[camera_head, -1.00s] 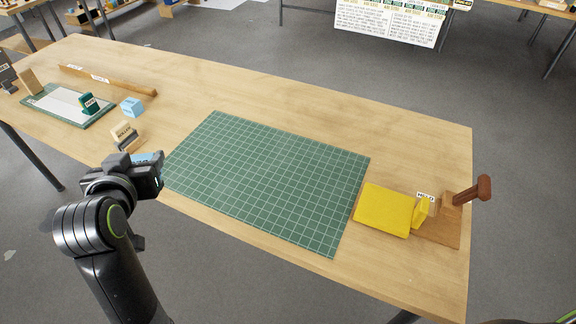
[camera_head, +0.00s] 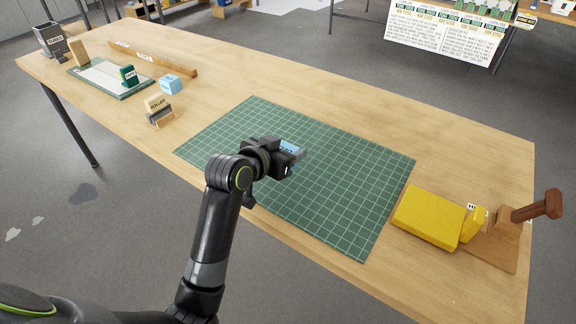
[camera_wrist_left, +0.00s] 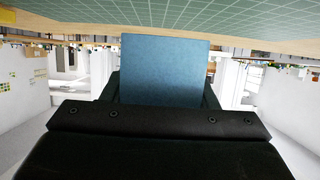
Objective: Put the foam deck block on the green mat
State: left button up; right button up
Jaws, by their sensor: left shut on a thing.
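The block also shows in the left wrist view (camera_wrist_left: 165,70), standing out from between the fingers. The green mat (camera_head: 340,190), with a white grid, lies on the table. In the head view the gripper and block are over the mat's left-middle part. The wrist view shows the mat at the top of the picture, apart from the block. My right gripper is out of view.
A yellow block (camera_head: 430,215) and a wooden stand with a brown handle (camera_head: 538,206) are right of the mat. Left are a labelled roller (camera_head: 158,108), a small blue cube (camera_head: 170,84), a framed white board (camera_head: 108,78) and a wooden strip (camera_head: 160,60). The mat is otherwise clear.

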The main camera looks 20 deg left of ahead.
pick_arm(q)
jog(key=shift+f, duration=0.95)
notch_tip(320, 180, down, 2)
jog(key=shift+f+b, duration=0.25)
jog(key=shift+b, duration=0.05)
jog(key=shift+f, duration=0.45)
jog(key=o, duration=0.9)
jog(key=shift+f, duration=0.1)
